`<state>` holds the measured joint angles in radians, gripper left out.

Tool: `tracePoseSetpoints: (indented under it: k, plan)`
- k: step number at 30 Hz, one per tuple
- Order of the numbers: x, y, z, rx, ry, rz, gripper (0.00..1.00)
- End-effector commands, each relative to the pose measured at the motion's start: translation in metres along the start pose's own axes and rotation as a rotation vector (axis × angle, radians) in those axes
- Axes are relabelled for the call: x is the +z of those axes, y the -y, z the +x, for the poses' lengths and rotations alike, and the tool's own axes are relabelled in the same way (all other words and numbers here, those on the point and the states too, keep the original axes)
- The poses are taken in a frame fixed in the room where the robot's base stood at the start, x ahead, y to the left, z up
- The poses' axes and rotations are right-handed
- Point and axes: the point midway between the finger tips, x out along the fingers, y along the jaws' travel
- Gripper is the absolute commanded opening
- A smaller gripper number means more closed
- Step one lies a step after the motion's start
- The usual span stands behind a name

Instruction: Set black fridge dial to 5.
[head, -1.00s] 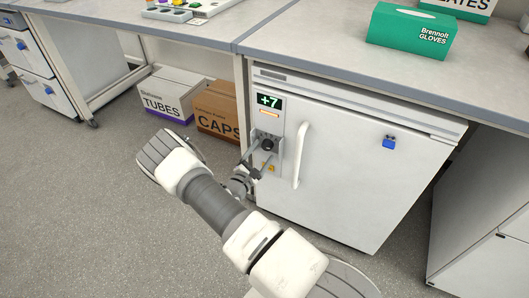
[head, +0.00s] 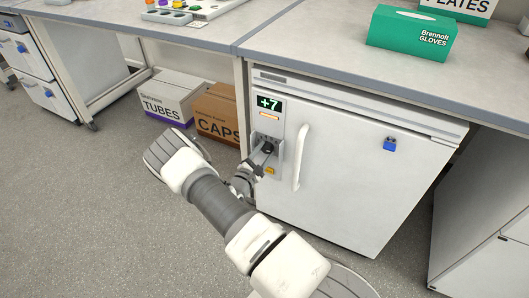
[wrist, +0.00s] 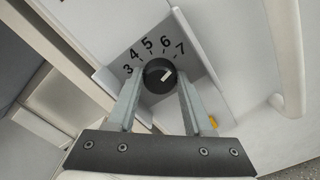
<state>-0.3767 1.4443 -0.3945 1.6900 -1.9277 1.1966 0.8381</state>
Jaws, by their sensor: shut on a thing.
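The black fridge dial (wrist: 159,75) sits on a grey panel with the numbers 3 to 7 arced above it. Its white pointer mark faces up and right, on the side of the 7. My gripper (wrist: 160,85) is shut on the dial, one finger on each side. In the head view, my gripper (head: 262,157) is at the panel on the front of the white fridge (head: 350,180), and the dial (head: 268,147) is partly hidden by the fingers. The display (head: 269,102) above reads +7.
A vertical white handle (head: 300,157) stands right of the panel. A yellow part (head: 270,170) sits below the dial. A blue item (head: 389,144) is on the fridge door. The counter (head: 330,55) overhangs above. Boxes labelled TUBES (head: 170,98) and CAPS (head: 216,117) stand left.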

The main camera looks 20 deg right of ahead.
Motion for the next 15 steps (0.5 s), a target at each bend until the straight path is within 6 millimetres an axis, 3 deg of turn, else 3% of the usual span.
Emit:
tracePoseSetpoints:
  k: [15]
  plan:
    - [0.0001, -0.0014, -0.0007, 0.002, -0.001, -0.139, 0.0]
